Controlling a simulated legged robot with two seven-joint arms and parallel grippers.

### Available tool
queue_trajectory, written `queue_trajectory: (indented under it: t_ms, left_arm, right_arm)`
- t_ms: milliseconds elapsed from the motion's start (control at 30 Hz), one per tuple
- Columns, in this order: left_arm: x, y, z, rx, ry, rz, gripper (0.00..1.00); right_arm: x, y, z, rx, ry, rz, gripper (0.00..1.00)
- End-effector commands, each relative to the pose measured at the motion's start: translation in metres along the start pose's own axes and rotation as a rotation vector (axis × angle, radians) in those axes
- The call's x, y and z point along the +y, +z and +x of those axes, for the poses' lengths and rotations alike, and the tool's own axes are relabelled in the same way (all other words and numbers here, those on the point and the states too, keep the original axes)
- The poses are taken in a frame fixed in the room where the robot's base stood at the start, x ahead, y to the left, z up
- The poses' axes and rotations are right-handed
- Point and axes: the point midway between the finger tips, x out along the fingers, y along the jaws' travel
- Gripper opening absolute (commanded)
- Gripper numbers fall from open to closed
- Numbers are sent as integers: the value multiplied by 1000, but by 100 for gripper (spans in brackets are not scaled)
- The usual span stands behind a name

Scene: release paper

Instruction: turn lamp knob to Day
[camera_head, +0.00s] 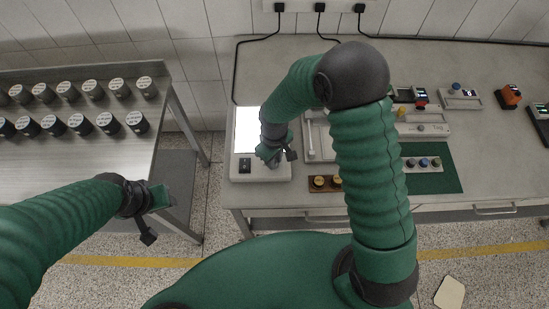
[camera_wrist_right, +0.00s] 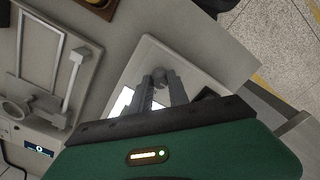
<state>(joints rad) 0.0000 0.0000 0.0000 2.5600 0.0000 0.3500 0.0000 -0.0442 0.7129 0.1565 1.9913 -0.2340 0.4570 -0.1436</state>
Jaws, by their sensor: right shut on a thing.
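The lamp (camera_head: 246,131) is a light-coloured box with a bright white lit panel, at the left end of the right-hand table in the head view. A small dark square (camera_head: 245,165) sits on its front part. The lamp also shows in the right wrist view (camera_wrist_right: 205,64). My right gripper (camera_head: 273,161) is over the lamp's front part, right of the dark square. In the right wrist view its fingers (camera_wrist_right: 159,80) are closed on the small grey knob (camera_wrist_right: 159,74). The knob's marking cannot be read. My left gripper (camera_head: 160,200) hangs over the floor, its fingers unclear.
Several dark jars with pale lids (camera_head: 81,124) stand on the metal table at left. Right of the lamp are a pale frame (camera_head: 312,150), a brown holder with round pieces (camera_head: 320,184) and a green mat (camera_head: 447,181). Floor lies between the tables.

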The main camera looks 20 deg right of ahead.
Motion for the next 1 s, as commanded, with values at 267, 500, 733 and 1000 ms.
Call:
queue_trajectory:
  t_ms: [267,500,733,1000]
  left_arm:
    - [0,0,0,0,0,0,47]
    - [0,0,0,0,0,0,47]
    - [0,0,0,0,0,0,47]
    - [0,0,1,0,0,0,47]
  right_arm:
    - [2,-6,-3,17,6,-4,0]
    - [2,-5,-2,14,5,-3,38]
    - [1,-2,-1,8,3,-3,43]
    - [1,-2,-21,10,4,-2,43]
